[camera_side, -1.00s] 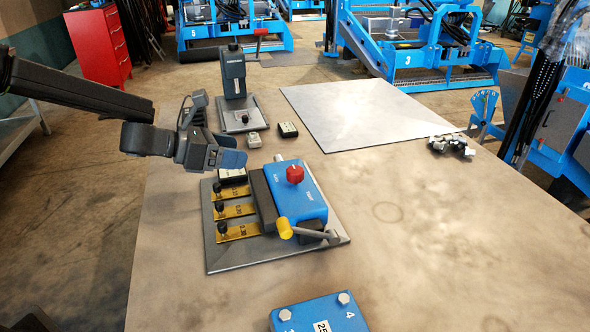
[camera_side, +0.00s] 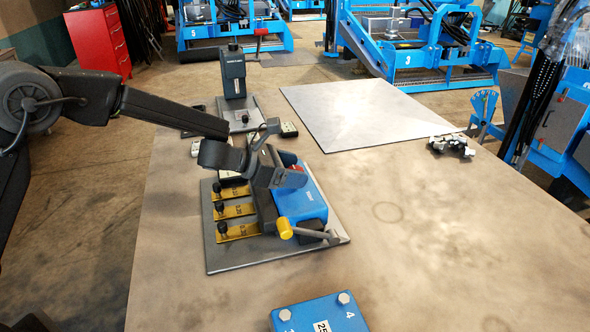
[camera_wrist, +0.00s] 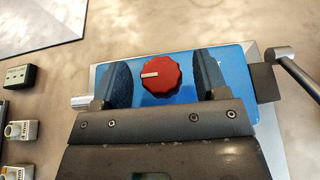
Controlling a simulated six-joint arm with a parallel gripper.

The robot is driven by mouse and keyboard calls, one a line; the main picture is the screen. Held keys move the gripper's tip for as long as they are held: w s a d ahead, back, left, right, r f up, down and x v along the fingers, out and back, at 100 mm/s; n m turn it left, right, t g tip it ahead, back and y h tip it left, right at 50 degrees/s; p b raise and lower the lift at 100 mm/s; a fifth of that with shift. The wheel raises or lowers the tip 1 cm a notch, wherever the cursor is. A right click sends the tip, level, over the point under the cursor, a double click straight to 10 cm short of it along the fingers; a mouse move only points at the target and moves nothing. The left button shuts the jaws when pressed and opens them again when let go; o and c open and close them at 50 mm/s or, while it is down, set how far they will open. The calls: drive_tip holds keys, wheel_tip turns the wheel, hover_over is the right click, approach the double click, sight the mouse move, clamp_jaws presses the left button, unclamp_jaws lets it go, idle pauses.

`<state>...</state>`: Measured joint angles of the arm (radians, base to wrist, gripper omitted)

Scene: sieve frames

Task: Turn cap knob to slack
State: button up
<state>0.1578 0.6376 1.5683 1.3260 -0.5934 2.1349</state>
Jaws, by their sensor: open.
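The red cap knob (camera_wrist: 161,75) sits on top of the blue block (camera_wrist: 185,112). A white mark on the knob points left in the wrist view. In the side view the knob is mostly hidden behind my gripper, with only a bit of red (camera_side: 289,159) showing above the blue block (camera_side: 303,205). My gripper (camera_side: 290,175) is over the block. In the wrist view my gripper (camera_wrist: 163,80) is open, one finger on each side of the knob, with gaps between. How far the fingertips reach down beside the knob cannot be told.
Brass plates with black knobs (camera_side: 236,210) lie left on the grey base plate (camera_side: 222,262). A dark upright device (camera_side: 233,75) stands behind. A flat grey sheet (camera_side: 365,112) lies at the back right. The table's right side is mostly clear.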

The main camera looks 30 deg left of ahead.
drive_tip(key=shift+w+d+f, duration=0.15)
drive_tip(key=shift+w+d, duration=0.15)
drive_tip(key=shift+c, duration=0.2)
